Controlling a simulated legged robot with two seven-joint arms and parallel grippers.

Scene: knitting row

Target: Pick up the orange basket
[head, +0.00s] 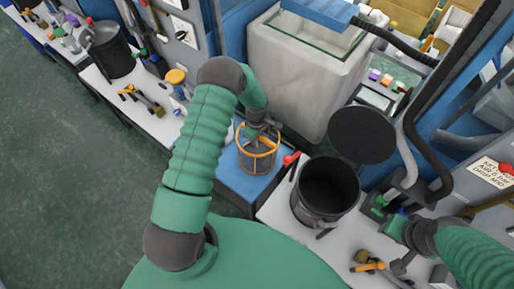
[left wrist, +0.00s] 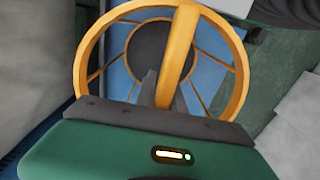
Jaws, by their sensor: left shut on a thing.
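The orange basket (head: 257,163) is a round, open-framed basket with orange rims. In the head view it is over the blue surface, below my left gripper (head: 259,135); I cannot tell whether its base touches the surface. In the left wrist view the basket's round rim (left wrist: 240,62) and the broad handle bar across it show close up. My left gripper (left wrist: 165,92) is shut on that handle; its fingers are partly hidden by the bar. My right gripper (head: 393,228) is at the lower right of the head view, apart from the basket; its jaws are unclear.
A dark pot (head: 325,191) stands right of the basket, with a black round lid (head: 362,135) raised beside it. A red-ended tool (head: 290,159) lies close to the basket. A big whitish tank (head: 298,75) stands behind. The green floor (head: 75,170) at left is clear.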

